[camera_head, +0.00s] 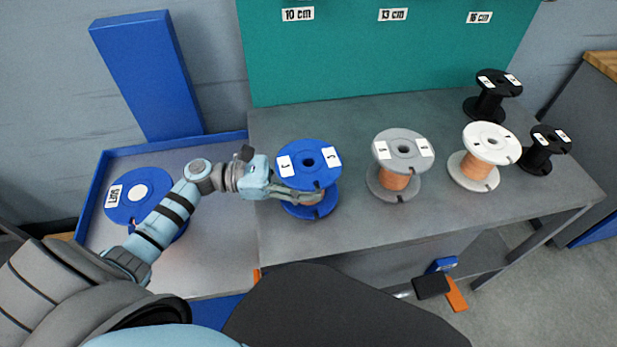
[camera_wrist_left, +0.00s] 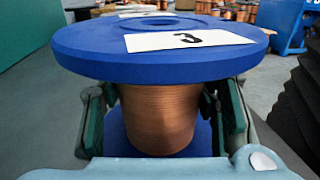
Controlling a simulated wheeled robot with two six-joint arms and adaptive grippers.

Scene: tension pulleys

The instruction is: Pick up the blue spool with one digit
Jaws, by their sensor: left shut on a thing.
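The blue spool (camera_head: 309,160) with copper wire stands upright at the left end of the grey table; I cannot tell whether its base touches the top. Its white labels each bear one digit; the label in the left wrist view (camera_wrist_left: 190,40) reads 3. My left gripper (camera_head: 317,196) reaches in from the left and is shut around the copper core between the flanges. Its fingers (camera_wrist_left: 165,112) flank the core in the left wrist view. Another blue spool (camera_head: 122,205), with a longer label, lies in the blue-rimmed tray at left, partly hidden by my arm. My right gripper is out of view.
A grey spool (camera_head: 403,148), a white spool (camera_head: 490,142) and two black spools (camera_head: 492,84) (camera_head: 549,139) stand to the right on the grey table (camera_head: 350,225). A green board (camera_head: 390,50) with size labels rises behind. A blue panel (camera_head: 150,75) stands behind the tray (camera_head: 225,272).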

